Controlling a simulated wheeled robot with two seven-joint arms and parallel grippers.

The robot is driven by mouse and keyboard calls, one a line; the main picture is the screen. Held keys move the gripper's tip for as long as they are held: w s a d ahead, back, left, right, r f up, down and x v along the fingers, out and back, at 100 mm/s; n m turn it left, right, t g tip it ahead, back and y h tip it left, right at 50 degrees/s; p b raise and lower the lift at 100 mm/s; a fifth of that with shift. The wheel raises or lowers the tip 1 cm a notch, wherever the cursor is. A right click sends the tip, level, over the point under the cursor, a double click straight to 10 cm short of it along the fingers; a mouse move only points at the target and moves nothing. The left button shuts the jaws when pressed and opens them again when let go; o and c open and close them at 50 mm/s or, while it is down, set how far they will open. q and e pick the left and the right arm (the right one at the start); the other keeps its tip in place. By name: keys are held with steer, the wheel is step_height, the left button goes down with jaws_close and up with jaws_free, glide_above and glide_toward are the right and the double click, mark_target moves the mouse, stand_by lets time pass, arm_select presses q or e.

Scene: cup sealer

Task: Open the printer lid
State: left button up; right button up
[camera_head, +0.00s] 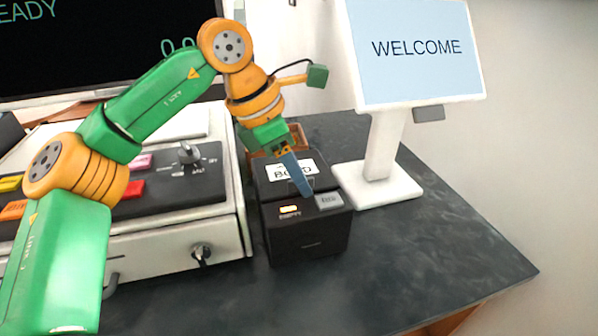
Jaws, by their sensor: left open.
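The printer (308,238) is a small black box on the dark counter, near the middle of the head view. Its lid (268,188) looks closed and carries a white label, partly hidden by my gripper. A lit orange indicator (289,209) and a grey button (329,201) sit on its front top edge. My left gripper (302,188) reaches down from above with its blue-grey fingers over the printer's top, near the label and the grey button. It is open with nothing seen between the fingers. I cannot tell whether it touches the lid. My right gripper is not in view.
A white register (225,225) with coloured keys stands left of the printer, close beside it. A white stand with a WELCOME screen (420,60) is at the right, close to the printer. A dark monitor (80,40) is behind. The counter (440,250) is clear at front right.

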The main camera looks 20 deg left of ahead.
arm_select(q)
steer(key=shift+w+f, duration=0.2)
steer(key=shift+w, duration=0.15)
steer(key=shift+s+r, duration=0.1)
steer(key=shift+s, duration=0.1)
jaws_close()
stand_by(0.9)
